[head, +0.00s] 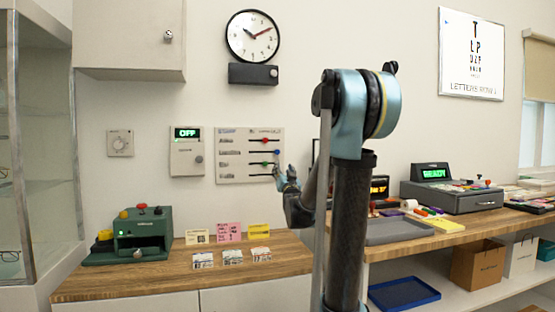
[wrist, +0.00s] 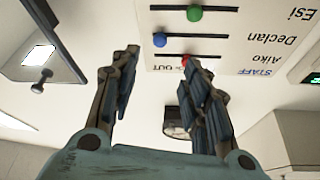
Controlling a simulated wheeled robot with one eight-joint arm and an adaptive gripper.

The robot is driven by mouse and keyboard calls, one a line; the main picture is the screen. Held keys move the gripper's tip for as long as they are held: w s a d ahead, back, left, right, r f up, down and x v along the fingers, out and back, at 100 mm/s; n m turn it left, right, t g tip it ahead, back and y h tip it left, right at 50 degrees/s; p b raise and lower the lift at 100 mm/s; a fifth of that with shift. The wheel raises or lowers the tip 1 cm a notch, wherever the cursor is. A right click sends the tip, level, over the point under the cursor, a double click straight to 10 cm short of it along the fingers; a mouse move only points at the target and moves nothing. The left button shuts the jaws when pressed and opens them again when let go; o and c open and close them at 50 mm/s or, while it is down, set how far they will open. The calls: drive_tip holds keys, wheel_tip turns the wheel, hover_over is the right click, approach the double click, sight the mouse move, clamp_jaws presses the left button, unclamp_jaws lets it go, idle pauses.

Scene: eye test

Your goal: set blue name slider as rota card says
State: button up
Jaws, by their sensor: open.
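The white staff board (head: 233,171) hangs on the wall with slider rows. In the wrist view it appears upside down, with names Aiko, Declan and Esi. The blue slider (wrist: 160,40) is on Declan's row, towards the OUT side; in the head view it is a small knob (head: 277,152) right of the red and green ones. My gripper (wrist: 163,62) is open and empty in front of the board, its fingertips apart below the blue slider in the wrist view; it also shows in the head view (head: 286,177). I cannot tell which paper is the rota card; the small text is unreadable.
The red slider (wrist: 186,61) appears beside one fingertip; the green slider (wrist: 194,13) is further up. Yellow and pink notes (head: 229,232) and small cards stand on the wooden counter (head: 180,273) below. An OFF display box (head: 187,158) is left of the board. A grey tray (head: 390,231) is right.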

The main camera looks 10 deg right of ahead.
sight(278, 153)
drive_tip(key=x, duration=1.4)
drive_tip(key=shift+w, duration=0.3)
clamp_jaws()
